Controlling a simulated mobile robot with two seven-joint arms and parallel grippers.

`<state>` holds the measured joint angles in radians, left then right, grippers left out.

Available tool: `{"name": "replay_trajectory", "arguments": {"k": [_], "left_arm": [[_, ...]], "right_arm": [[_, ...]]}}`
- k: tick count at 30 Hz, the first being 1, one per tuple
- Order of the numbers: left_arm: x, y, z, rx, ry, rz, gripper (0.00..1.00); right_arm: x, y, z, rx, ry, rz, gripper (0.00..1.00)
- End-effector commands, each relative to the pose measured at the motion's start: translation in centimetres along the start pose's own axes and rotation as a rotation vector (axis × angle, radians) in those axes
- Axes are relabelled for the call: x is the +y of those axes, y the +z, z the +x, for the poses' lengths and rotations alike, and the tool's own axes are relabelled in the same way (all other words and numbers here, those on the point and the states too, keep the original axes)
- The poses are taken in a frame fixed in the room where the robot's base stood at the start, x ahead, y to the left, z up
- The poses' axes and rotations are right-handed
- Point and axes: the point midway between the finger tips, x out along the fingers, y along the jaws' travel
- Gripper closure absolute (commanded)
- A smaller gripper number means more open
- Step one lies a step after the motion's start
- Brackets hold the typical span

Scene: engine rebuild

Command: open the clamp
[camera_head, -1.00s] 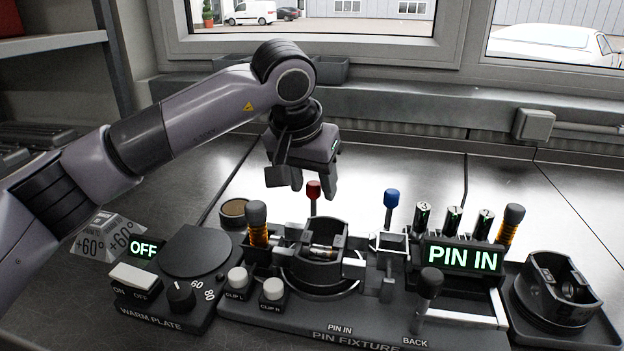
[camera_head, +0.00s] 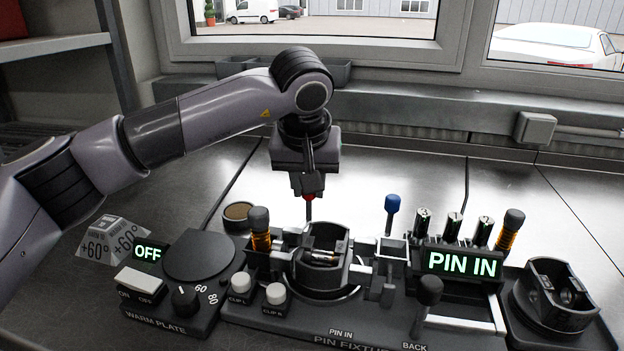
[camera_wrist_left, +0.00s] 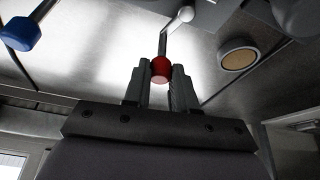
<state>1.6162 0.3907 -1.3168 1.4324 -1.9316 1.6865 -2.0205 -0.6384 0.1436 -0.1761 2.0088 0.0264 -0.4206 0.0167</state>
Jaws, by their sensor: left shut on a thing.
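The clamp seems to be worked by a lever with a red knob (camera_wrist_left: 161,69), behind the pin fixture's round cradle (camera_head: 322,272). My left gripper (camera_head: 309,190) comes down from above and is shut on the red knob. In the left wrist view the two fingers (camera_wrist_left: 160,88) sit on either side of the knob, and the lever's rod runs on beyond it. In the head view the fingers hide most of the knob. A dark piston-like part sits in the cradle with a metal pin inside. My right gripper is not in view.
A blue-knobbed lever (camera_head: 392,203) stands to the right of my left gripper. The display (camera_head: 463,262) reads PIN IN. The warm plate (camera_head: 199,255) with its OFF display is at left. Orange-handled tools and a black-knobbed lever (camera_head: 429,291) stand around the fixture.

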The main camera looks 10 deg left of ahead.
Motion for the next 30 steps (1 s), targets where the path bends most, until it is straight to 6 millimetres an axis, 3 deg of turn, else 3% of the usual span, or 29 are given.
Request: {"name": "replay_trajectory", "arguments": {"k": [30], "left_arm": [[-3.2,-0.5,-0.1,0.004,-0.344,-0.835,1.00]], "right_arm": [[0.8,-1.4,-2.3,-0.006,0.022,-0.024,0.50]]}}
